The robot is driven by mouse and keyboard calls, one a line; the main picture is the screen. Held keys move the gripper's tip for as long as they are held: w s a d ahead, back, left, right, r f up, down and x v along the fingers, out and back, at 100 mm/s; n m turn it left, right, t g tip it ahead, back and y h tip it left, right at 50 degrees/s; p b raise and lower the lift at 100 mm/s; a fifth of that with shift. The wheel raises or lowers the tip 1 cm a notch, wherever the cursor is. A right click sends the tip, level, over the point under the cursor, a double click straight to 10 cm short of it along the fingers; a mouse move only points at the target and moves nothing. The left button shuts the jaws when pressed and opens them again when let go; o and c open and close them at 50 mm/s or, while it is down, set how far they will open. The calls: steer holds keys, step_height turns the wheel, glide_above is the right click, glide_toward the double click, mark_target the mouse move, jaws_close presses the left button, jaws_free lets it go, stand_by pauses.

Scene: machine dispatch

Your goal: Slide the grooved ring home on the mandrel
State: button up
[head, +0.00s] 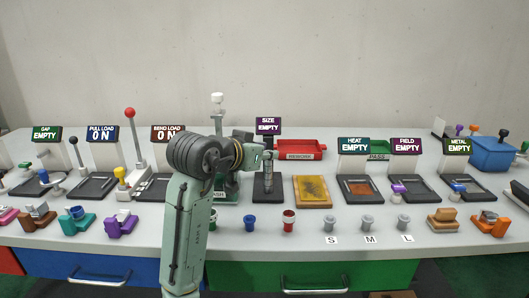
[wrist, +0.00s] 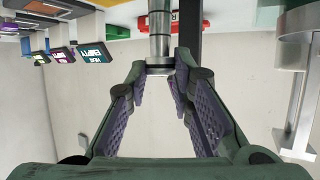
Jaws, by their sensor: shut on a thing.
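The mandrel (head: 268,181) is a stepped grey metal post standing on the dark base of the SIZE station. In the wrist view, which is upside down, its shaft (wrist: 159,40) comes down from the top edge. A dark ring with a pale edge (wrist: 159,70) shows at the mandrel's free upper end, between my fingertips. I cannot tell how far it sits over the post, and its groove is not clear. My gripper (head: 268,155) is over the mandrel's top, shut on the ring; its two padded fingers (wrist: 164,78) fill the middle of the wrist view.
The SIZE sign (head: 268,125) reads EMPTY behind the mandrel. A yellow-brown plate (head: 313,191) lies to its right and a red REWORK tray (head: 300,149) behind. Blue (head: 250,223) and red (head: 288,221) spools stand in front. My arm hides part of the left side.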

steer(key=shift+f+b, duration=0.5)
steer(key=shift+f, duration=0.4)
steer(key=o, duration=1.1)
steer(key=shift+c, duration=0.2)
steer(key=shift+o, duration=0.2)
steer(key=o, duration=0.4)
steer(key=shift+o, duration=0.2)
step_height(320, 180, up, 6)
steer(key=p, duration=0.5)
